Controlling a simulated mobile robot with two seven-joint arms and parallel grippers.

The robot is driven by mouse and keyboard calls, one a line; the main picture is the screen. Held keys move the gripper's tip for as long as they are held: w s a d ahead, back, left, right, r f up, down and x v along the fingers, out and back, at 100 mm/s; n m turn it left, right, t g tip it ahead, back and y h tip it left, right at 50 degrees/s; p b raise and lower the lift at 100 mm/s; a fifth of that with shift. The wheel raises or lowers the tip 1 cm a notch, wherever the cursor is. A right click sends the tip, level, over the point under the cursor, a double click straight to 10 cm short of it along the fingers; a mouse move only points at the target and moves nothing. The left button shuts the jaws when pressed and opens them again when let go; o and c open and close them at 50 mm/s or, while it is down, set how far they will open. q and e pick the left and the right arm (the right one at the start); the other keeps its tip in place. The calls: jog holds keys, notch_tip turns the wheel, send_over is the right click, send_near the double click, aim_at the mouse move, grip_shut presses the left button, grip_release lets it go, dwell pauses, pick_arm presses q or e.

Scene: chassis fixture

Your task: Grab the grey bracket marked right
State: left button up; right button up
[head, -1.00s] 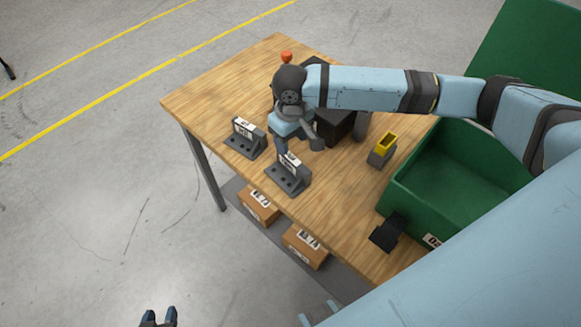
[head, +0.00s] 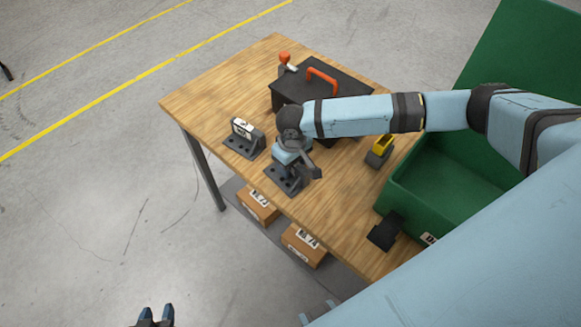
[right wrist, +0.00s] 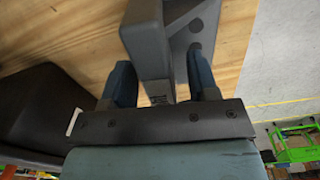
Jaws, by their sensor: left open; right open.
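Two grey brackets stand on the wooden table. One (head: 243,140) is at the left with its white label showing. The other (head: 284,180), to its right in the picture, is partly covered by my right gripper (head: 302,165), and its label cannot be read. In the right wrist view my right gripper (right wrist: 160,78) is open, with its fingers on either side of this bracket's upright part (right wrist: 150,45). I cannot tell whether either finger touches it. My left gripper (head: 156,317) is open and empty, low over the floor at the bottom edge.
A black box with an orange handle (head: 322,82) stands behind my right wrist. A green bin (head: 440,195) is at the table's right. Cardboard boxes (head: 303,246) lie on a lower shelf.

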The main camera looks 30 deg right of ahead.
grip_shut()
jog(key=shift+r, duration=0.1)
